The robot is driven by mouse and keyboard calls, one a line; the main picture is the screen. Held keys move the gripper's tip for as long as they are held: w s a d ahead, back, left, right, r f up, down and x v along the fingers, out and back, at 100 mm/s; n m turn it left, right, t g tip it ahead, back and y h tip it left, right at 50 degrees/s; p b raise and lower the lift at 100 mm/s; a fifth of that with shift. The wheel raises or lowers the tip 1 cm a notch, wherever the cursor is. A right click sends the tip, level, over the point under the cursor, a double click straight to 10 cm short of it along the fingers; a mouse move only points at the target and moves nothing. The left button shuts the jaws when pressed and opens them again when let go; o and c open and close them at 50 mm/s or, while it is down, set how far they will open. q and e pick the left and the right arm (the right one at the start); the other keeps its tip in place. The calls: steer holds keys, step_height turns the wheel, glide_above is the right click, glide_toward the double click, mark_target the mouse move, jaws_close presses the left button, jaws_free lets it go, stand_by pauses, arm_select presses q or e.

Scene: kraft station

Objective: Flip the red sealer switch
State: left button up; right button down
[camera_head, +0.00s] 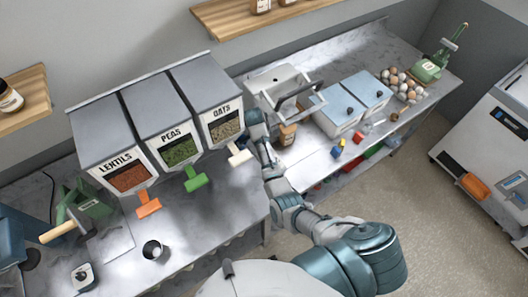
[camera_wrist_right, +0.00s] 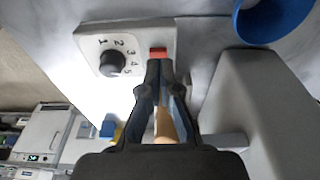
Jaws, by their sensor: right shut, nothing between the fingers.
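The red switch (camera_wrist_right: 158,52) sits on a white panel (camera_wrist_right: 95,38), beside a black dial (camera_wrist_right: 113,63) with numbers, in the right wrist view. My right gripper (camera_wrist_right: 160,66) is shut and empty. Its fingertips are right at the switch and cover its lower side; I cannot tell whether they touch it. In the head view my right gripper (camera_head: 256,122) is beside the light grey sealer (camera_head: 275,80), next to the oats dispenser. The switch is hidden there. My left gripper is not in view.
Lentils, peas and oats dispensers (camera_head: 165,115) stand left of my right arm. A jar (camera_head: 288,135) is close to its right. White bins (camera_head: 340,115) and a tray of eggs (camera_head: 402,84) stand farther right. A blue round thing (camera_wrist_right: 272,22) is near the panel.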

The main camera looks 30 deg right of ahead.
steer(key=shift+d, duration=0.2)
steer(key=shift+d+f, duration=0.15)
steer(key=shift+d, duration=0.2)
steer(key=shift+d+f, duration=0.15)
steer(key=shift+f, duration=0.1)
steer(key=shift+a, duration=0.3)
steer(key=shift+a+f, duration=0.2)
steer(key=shift+a, duration=0.05)
steer(key=shift+d+f, duration=0.2)
steer(key=shift+d, duration=0.1)
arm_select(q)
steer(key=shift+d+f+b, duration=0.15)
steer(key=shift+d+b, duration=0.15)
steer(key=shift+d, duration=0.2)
arm_select(e)
steer(key=shift+d+f, duration=0.15)
steer(key=shift+f, duration=0.1)
